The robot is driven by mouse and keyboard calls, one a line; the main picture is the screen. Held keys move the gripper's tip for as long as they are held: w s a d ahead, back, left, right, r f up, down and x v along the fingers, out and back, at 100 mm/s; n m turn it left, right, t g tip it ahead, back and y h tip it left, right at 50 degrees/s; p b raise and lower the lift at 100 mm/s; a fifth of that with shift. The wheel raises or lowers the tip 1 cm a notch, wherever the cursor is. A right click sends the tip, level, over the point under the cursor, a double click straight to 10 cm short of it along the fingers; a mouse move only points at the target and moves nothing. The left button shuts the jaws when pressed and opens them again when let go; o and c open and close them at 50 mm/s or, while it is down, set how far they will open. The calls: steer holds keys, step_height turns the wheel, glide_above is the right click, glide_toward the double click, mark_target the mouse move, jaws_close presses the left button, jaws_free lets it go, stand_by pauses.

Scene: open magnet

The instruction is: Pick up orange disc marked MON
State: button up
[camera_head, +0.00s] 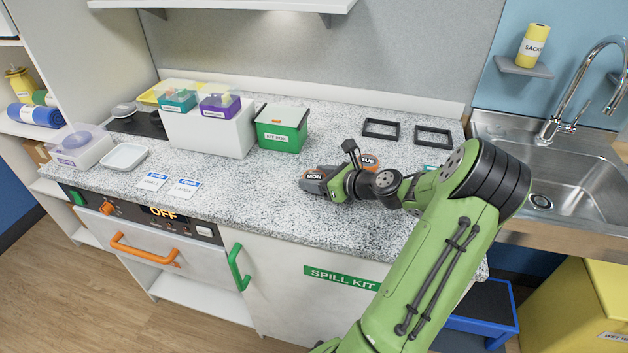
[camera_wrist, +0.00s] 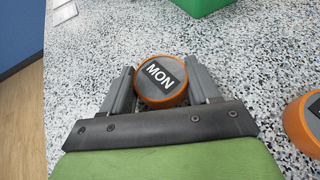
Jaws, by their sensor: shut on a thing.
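The orange disc marked MON (camera_wrist: 160,82) has a dark top with a white-lettered label and sits between the two grey fingers in the wrist view. In the head view the MON disc (camera_head: 314,176) shows small at the tip of my arm, partly hidden by the gripper. My gripper (camera_wrist: 162,88) is shut on the disc, with a finger against each side; it also shows in the head view (camera_head: 318,182), low over the speckled counter. I cannot tell whether the disc touches the counter.
A second orange disc marked TUE (camera_head: 369,161) lies just behind my gripper; an orange disc (camera_wrist: 305,122) shows at the wrist view's right edge. A green kit box (camera_head: 282,139) stands behind left. Two black frames (camera_head: 381,128) lie at the back.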

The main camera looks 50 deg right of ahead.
mark_target(318, 178)
steer(key=shift+c, duration=0.6)
step_height(318, 178, up, 10)
steer(key=p, duration=0.4)
steer(key=shift+p, duration=0.35)
